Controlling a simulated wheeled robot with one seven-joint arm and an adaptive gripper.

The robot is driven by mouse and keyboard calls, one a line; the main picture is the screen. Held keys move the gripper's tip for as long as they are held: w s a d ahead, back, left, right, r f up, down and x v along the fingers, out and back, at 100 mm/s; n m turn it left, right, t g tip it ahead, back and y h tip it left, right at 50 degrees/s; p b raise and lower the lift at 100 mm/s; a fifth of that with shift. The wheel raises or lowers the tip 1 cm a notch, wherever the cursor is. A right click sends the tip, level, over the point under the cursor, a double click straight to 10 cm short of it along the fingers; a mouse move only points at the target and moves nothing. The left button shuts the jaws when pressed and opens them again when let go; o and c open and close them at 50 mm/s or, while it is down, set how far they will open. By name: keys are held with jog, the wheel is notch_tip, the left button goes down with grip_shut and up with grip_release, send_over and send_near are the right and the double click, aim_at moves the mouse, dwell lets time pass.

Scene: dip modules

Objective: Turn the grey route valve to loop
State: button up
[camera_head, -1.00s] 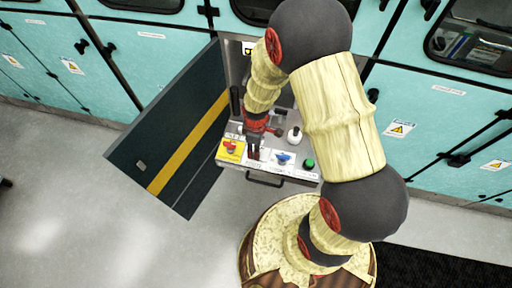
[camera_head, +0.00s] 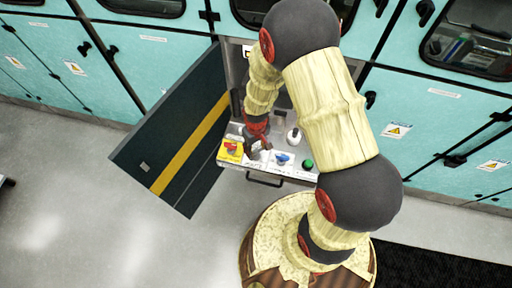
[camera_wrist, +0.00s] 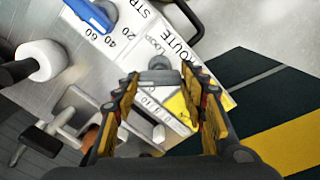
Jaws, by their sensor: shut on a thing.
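The grey route valve (camera_wrist: 158,76) shows in the wrist view as a grey knob on the white panel, beside the printed words ROUTE and LOOP. My gripper (camera_wrist: 160,88) has a fingertip on each side of it and is shut on it. The valve's pointing direction is hard to read behind the fingers. In the head view my gripper (camera_head: 259,146) is low over the panel, between the yellow-plated red knob (camera_head: 231,147) and the blue knob (camera_head: 283,159); there the valve is mostly hidden.
The blue knob also shows in the wrist view (camera_wrist: 92,14) by a numbered scale. A white round knob (camera_head: 293,136) stands behind, and a green button (camera_head: 307,165) at the right. The open dark door (camera_head: 170,130) stands close at the left. A drawer handle (camera_head: 265,181) is in front.

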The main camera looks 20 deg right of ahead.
aim_at(256, 150)
jog(key=m+p, duration=0.1)
jog(key=m, duration=0.3)
jog(key=shift+m, duration=0.3)
jog(key=shift+m+p, duration=0.45)
jog(key=shift+m, duration=2.05)
jog(key=o, duration=1.2)
notch_tip(256, 150, up, 12)
jog(key=shift+f, duration=0.1)
